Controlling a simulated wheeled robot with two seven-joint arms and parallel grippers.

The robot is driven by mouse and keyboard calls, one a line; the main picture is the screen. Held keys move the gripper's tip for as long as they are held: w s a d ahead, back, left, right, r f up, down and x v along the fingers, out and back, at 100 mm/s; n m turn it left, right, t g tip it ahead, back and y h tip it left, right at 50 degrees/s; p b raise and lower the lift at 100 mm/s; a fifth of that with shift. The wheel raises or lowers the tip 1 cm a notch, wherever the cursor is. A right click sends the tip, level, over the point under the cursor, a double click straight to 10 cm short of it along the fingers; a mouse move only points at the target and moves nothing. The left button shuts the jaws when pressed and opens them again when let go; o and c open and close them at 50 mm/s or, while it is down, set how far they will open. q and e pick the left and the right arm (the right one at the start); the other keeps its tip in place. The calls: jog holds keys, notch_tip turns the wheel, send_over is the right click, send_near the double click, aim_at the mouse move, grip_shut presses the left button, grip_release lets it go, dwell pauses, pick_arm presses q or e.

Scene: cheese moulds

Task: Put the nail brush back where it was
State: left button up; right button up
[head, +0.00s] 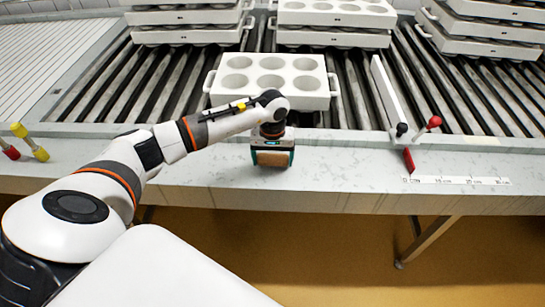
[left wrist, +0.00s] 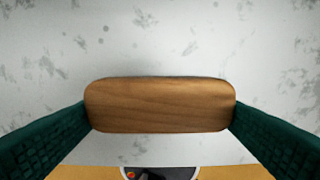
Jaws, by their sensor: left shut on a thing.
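The nail brush is a wooden block with rounded corners; its brown top (left wrist: 160,105) fills the middle of the left wrist view. My left gripper (left wrist: 160,118) has its two green fingers at the brush's short ends and is shut on it. In the head view the left gripper (head: 272,155) is over the front ledge (head: 210,172) of the roller table, with the brush (head: 272,159) between its fingers. Whether the brush touches the ledge I cannot tell; its underside is hidden. My right gripper is not in view.
A white mould block (head: 272,82) with round hollows stands on the rollers behind the gripper. To the right are a white bar (head: 388,92), red and black knobs, a red piece (head: 408,160) and a scale strip (head: 460,180). Yellow and red handles (head: 30,142) lie at the left.

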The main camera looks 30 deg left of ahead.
aim_at(272, 159)
pick_arm(q)
jog(key=shift+f, duration=0.2)
jog(key=o, duration=0.8)
jog(key=shift+r, duration=0.15)
jog(key=shift+r+p, duration=0.25)
jog(key=shift+p, duration=0.1)
notch_tip(272, 159, up, 12)
jog(key=b, duration=0.1)
jog(key=shift+f, duration=0.15)
